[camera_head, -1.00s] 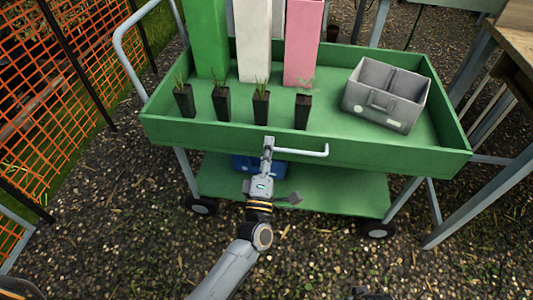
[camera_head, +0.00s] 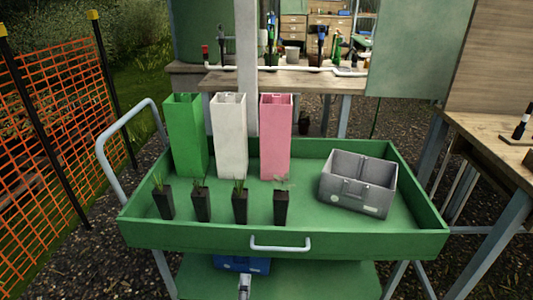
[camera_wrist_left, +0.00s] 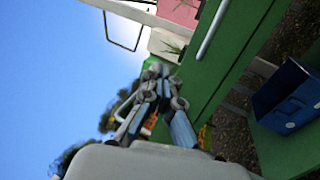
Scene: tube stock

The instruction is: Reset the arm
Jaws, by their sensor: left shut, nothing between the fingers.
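My left gripper (camera_head: 244,284) shows only in part at the bottom edge of the head view, in front of the lower shelf of the green cart (camera_head: 200,237). In the left wrist view the same gripper (camera_wrist_left: 162,75) has its fingers together with nothing between them. Beside it in that view is the cart's green side wall (camera_wrist_left: 210,75). The gripper is apart from the cart's handle (camera_head: 281,245). The rest of my left arm is out of the head view. My right gripper is in neither view.
The cart tray holds a green box (camera_head: 186,140), a white box (camera_head: 229,140), a pink box (camera_head: 276,140), several black pots (camera_head: 240,208) and a grey divided crate (camera_head: 350,192). A blue box (camera_head: 240,264) sits on the lower shelf. An orange fence (camera_head: 60,130) stands at left, a wooden table (camera_head: 490,140) at right.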

